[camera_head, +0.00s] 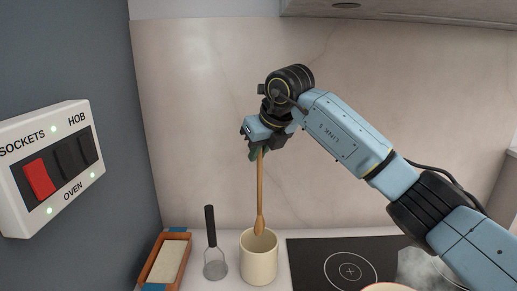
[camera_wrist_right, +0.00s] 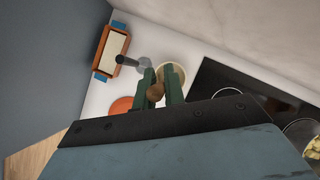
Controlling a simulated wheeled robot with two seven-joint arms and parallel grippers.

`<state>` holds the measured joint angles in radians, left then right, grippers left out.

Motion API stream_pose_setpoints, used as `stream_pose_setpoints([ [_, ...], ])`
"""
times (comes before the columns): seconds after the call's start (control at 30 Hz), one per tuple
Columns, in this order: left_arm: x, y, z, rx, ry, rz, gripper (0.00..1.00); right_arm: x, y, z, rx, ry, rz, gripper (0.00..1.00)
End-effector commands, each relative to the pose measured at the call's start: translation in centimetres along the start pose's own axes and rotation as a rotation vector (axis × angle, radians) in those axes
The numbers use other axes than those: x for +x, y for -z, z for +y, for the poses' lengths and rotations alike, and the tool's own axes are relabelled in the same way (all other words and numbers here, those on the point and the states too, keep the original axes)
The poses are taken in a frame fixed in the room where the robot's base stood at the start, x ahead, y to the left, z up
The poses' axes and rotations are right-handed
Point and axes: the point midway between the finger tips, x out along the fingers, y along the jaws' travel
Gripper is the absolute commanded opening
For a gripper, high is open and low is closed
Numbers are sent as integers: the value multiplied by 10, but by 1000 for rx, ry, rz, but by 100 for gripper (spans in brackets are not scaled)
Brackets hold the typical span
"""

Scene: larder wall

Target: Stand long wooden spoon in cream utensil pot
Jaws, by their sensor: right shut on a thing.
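The long wooden spoon (camera_head: 260,190) hangs upright, bowl end down, from my right gripper (camera_head: 257,153), which is shut on the top of its handle. The cream utensil pot (camera_head: 258,265) stands on the counter directly below. The spoon's bowl overlaps the pot's open mouth in the head view; I cannot tell how far it is inside, if at all. In the right wrist view the spoon end (camera_wrist_right: 155,92) shows between the green fingers, and the pot (camera_wrist_right: 181,73) is partly hidden behind them. My left gripper is not in view.
An orange tray (camera_head: 153,260) lies further left. A black hob (camera_head: 320,255) is right of the pot. An orange disc (camera_wrist_right: 121,106) shows in the wrist view. A switch panel (camera_head: 15,190) is on the left wall.

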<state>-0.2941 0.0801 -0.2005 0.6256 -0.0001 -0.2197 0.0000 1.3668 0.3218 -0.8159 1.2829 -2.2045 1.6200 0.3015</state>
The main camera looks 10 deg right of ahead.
Motion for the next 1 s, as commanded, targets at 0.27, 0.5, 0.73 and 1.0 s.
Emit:
stream_pose_setpoints([
  [0.27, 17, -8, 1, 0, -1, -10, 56, 21, 13, 0, 0, 0, 0, 0],
  [0.5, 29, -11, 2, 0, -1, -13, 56, 38, 23, 0, 0, 0, 0, 0],
  [0.73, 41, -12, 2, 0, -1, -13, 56, 53, 33, 0, 0, -1, 1, 0],
  [1.0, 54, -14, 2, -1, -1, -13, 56, 71, 44, 0, -1, -1, 1, 0],
])
